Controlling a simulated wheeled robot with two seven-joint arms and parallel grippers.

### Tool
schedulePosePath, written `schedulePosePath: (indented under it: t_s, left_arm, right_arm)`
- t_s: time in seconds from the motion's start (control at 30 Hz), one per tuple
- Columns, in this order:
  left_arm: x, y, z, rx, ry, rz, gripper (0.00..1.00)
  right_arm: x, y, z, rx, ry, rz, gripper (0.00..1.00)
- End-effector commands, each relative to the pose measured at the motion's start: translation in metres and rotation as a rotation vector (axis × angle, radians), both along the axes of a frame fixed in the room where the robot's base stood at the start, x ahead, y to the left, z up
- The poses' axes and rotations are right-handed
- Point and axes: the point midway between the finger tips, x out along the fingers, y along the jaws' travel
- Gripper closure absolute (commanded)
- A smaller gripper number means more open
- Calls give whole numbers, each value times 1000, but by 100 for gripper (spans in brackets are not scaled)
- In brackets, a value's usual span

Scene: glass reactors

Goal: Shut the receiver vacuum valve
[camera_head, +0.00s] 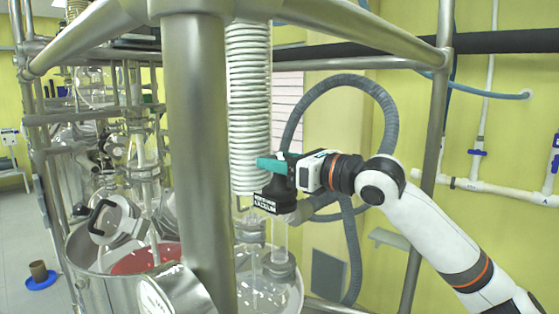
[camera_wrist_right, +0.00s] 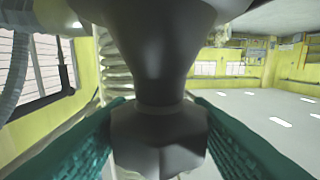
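The receiver vacuum valve shows in the head view as a dark body with a black label plate (camera_head: 277,201), just below the white coil. Its dark grey handle (camera_wrist_right: 160,140) fills the middle of the right wrist view. My right gripper (camera_head: 273,164), with teal fingers, is at the top of the valve. In the right wrist view, one finger (camera_wrist_right: 85,145) is left of the handle and the other (camera_wrist_right: 232,140) is right of it. Both look very close to its sides; I cannot tell whether they press on it. My left gripper is not in view.
A thick steel post (camera_head: 198,150) stands left of the valve, and a white coil (camera_head: 249,100) rises beside it. A grey hose (camera_head: 345,82) loops behind my right arm. Steel frame bars (camera_head: 350,25) cross above.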

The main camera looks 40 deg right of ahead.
Motion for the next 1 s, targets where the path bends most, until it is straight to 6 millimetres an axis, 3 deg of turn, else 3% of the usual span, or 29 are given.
schedulePosePath:
  t_s: [0.03,0.13,0.53,1.0]
  left_arm:
    - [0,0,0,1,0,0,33]
    - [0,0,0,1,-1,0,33]
    - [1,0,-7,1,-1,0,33]
    - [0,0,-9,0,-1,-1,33]
  right_arm:
    - [0,0,0,0,0,0,63]
    - [0,0,0,0,0,0,78]
    - [-1,1,0,-5,-3,-83,78]
    - [-1,1,3,-17,-3,-448,78]
